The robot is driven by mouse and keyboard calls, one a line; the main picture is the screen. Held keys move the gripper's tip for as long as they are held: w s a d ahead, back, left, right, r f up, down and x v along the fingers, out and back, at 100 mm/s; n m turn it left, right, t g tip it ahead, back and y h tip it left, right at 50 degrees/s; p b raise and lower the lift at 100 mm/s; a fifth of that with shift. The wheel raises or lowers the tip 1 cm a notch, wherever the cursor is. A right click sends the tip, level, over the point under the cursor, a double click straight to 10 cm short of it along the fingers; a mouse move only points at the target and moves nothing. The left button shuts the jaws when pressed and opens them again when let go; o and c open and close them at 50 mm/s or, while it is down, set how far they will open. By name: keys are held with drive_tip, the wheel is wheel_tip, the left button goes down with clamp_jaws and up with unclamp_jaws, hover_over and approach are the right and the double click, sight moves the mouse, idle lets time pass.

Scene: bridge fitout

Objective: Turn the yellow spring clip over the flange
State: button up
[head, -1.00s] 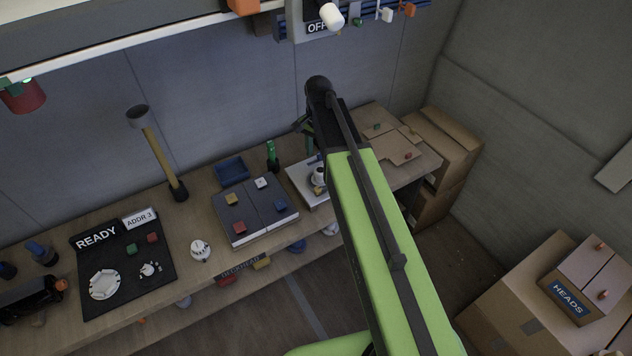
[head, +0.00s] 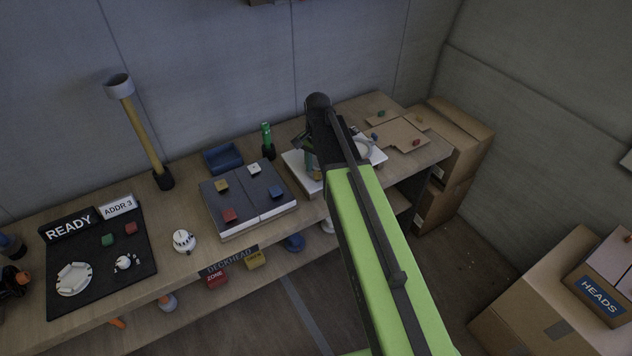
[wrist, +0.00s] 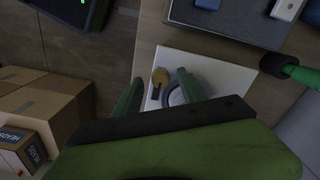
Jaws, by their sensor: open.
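A white board (head: 296,158) lies on the bench under my arm in the head view, and it also shows in the wrist view (wrist: 220,72). The right finger overlaps part of the flange. I cannot tell the height of the fingertips above the board. In the head view my arm hides much of the board.
A dark two-panel box (head: 247,205) with coloured blocks stands left of the board. A green-topped bottle-like object (head: 267,140) and a blue tray (head: 223,159) are behind it. Flat brown card (head: 398,135) lies on the right. Cardboard boxes (head: 455,160) stand beyond the bench end.

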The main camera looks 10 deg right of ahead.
drive_tip(key=shift+f, duration=0.5)
drive_tip(key=shift+r, duration=0.15)
clamp_jaws()
drive_tip(key=shift+a, duration=0.25)
drive_tip(key=shift+d, duration=0.2)
drive_tip(key=shift+n, duration=0.7)
drive_tip(key=n, duration=0.6)
drive_tip(key=shift+d, duration=0.1)
drive_tip(key=shift+n, duration=0.4)
